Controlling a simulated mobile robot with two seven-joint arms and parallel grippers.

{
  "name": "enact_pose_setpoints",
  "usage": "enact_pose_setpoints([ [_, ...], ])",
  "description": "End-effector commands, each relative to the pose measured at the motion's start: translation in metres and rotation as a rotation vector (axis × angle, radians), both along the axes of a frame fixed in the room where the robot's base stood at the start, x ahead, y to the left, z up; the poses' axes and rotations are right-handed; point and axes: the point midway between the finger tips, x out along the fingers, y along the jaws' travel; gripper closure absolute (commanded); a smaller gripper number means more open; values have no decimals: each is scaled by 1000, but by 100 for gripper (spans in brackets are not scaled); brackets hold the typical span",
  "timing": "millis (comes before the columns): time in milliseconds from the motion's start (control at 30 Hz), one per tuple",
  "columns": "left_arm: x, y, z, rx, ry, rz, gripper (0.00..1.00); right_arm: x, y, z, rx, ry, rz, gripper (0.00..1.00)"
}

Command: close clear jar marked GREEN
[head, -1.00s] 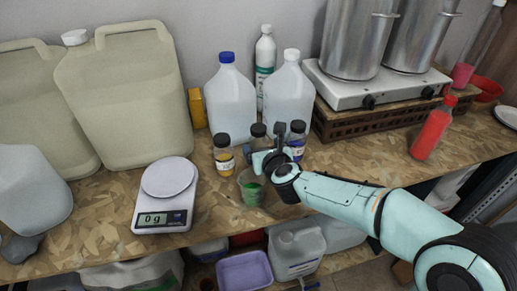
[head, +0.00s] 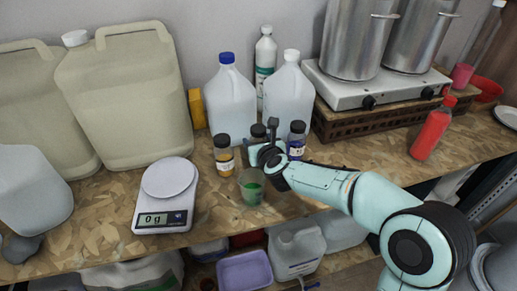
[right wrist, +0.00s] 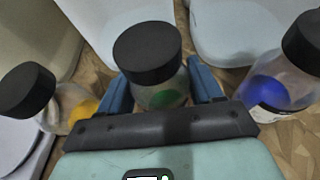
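The clear jar with green contents (right wrist: 163,95) stands upright in the right wrist view, with a black lid (right wrist: 147,52) on top. I cannot tell if the lid is tight. My right gripper (right wrist: 162,90) has its two blue fingers apart, one on each side of this jar; firm contact is not clear. In the head view the jar's black lid (head: 258,131) shows behind my right gripper (head: 262,150), which hides most of the body. My left gripper is not in view.
A yellow jar (head: 223,155) and a blue jar (head: 296,140) flank the green one closely. A cup with green liquid (head: 252,187) stands in front. A scale (head: 168,180) is to the left; large jugs (head: 231,100) stand behind. The front edge is near.

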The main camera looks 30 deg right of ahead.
Motion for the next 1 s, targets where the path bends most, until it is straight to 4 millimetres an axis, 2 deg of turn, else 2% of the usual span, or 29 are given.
enact_pose_setpoints([
  [33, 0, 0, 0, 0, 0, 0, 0, 0, 0, 0, 0, 0, 0, 52],
  [100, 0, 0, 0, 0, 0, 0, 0, 0, 0, 0, 0, 0, 0, 69],
  [133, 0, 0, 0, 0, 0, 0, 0, 0, 0, 0, 0, 0, 0, 69],
  [167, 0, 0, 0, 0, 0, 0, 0, 0, 0, 0, 0, -1, 0, 74],
  [400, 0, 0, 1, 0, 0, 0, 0, 0, 0, 2, 1, -1, 0, 74],
  [567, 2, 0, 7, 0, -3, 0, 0, 0, 0, 13, -1, -3, 0, 74],
  [767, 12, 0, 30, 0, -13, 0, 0, 1, 0, 52, 2, -7, 0, 74],
  [1000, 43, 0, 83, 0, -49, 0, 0, 3, 0, 130, 0, -12, 0, 74],
])
